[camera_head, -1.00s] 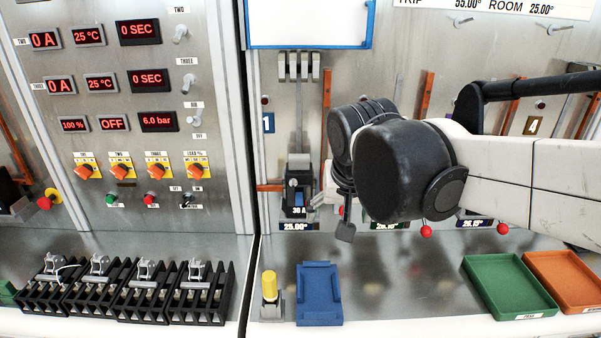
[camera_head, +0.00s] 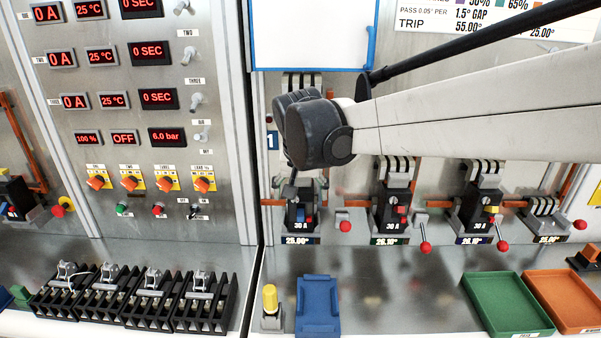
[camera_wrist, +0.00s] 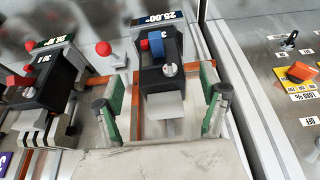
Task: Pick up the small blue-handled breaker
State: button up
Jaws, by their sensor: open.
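The blue-handled breaker (camera_head: 300,215) is a small black block mounted low on the panel, left of the other breakers, above a 25.00° readout. In the wrist view the breaker (camera_wrist: 151,76) appears upside down, with its blue handle (camera_wrist: 157,43), a small red part and a round silver screw showing. My gripper (camera_wrist: 163,108) is open, with its two green-padded fingers to either side of the breaker's near end. The breaker is not gripped; I cannot tell whether a finger touches it. In the head view my wrist hides most of the gripper above the breaker.
A red-handled breaker (camera_head: 393,210) and a yellow-handled breaker (camera_head: 487,211) are mounted to the right. Red-knobbed levers, such as this one (camera_head: 425,247), stick out between them. A blue cradle (camera_head: 318,305), a green tray (camera_head: 505,303) and an orange tray (camera_head: 567,300) lie on the bench.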

aim_at(301, 186)
jog(key=shift+w, duration=1.05)
jog(key=w+p, duration=0.1)
jog(key=w, duration=0.2)
jog(key=shift+w+d, duration=0.1)
jog(key=shift+w, duration=0.25)
jog(key=shift+x, duration=1.45)
jog(key=shift+s, duration=0.2)
jog(key=c, duration=1.8)
